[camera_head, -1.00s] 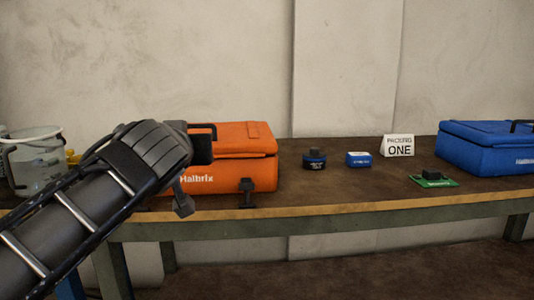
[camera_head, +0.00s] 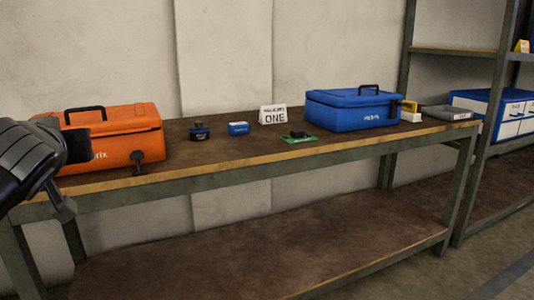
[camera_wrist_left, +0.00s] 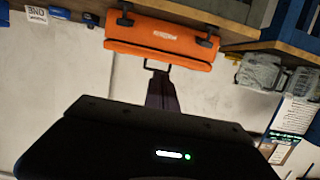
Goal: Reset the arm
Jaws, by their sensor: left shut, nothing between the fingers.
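My left arm enters the head view at the left edge, with its dark wrist end in front of the orange case (camera_head: 110,140). My left gripper (camera_wrist_left: 160,76) shows in the left wrist view as a narrow dark shape, shut and empty. In that upside-down view the orange case (camera_wrist_left: 160,38) lies beyond the fingertips, near its black handle. I cannot tell the exact gap between them. My right gripper is not in view.
On the workbench (camera_head: 200,168) stand a black round part (camera_head: 199,132), a blue-and-white box (camera_head: 238,128), a sign (camera_head: 272,115), a green board (camera_head: 299,139), a blue case (camera_head: 352,112) and a grey tray (camera_head: 447,113). A shelf rack (camera_head: 455,50) stands at the right.

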